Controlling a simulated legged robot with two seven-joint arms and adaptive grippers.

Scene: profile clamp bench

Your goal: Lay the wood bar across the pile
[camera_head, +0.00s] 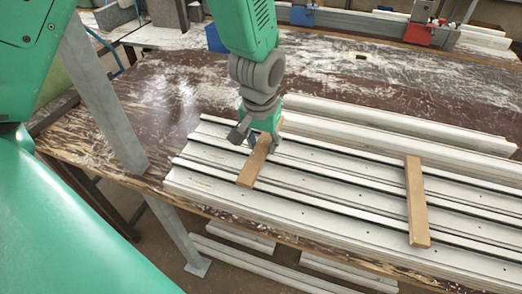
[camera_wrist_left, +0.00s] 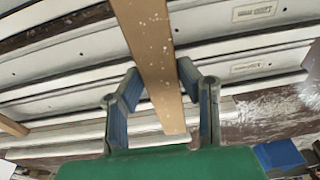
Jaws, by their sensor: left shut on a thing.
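My left gripper (camera_head: 256,140) is over the left part of the pile of white profiles (camera_head: 330,194), pointing down. It is shut on a light brown wood bar (camera_head: 252,168), which extends from the fingers toward the front edge of the pile. The bar lies crosswise over the profiles; I cannot tell if it touches them along its full length. In the left wrist view the wood bar (camera_wrist_left: 150,45) runs between the two fingers (camera_wrist_left: 160,95). A second wood bar (camera_head: 416,200) lies across the pile further right. My right gripper is not in view.
The profiles lie on a worn brown bench (camera_head: 150,95), with clear room at its left and back. Blue (camera_head: 303,12) and red (camera_head: 419,33) clamps stand on a rail at the back. More white profiles (camera_head: 265,268) lie below the bench.

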